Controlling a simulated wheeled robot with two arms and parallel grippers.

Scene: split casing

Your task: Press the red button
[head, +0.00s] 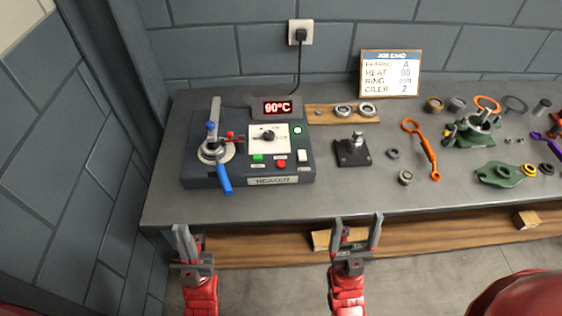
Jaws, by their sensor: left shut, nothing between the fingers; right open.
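The red button (281,164) sits on the front right part of the dark heater (210,183), to the right of a green button (258,157). The heater's display (277,107) reads 90°C. Nothing covers the red button. My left gripper (188,240) is shut and empty, low in the head view, in front of the table's front edge and left of the button. My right gripper (357,224) is open and empty, also in front of the table edge, right of the button. Neither gripper touches the heater.
A blue-handled lever (223,178) stands at the heater's left. A black block with a metal post (352,150), an orange tool (422,150) and a green casing (472,131) lie to the right. A job card (390,74) stands behind. The table's front strip (280,208) is clear.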

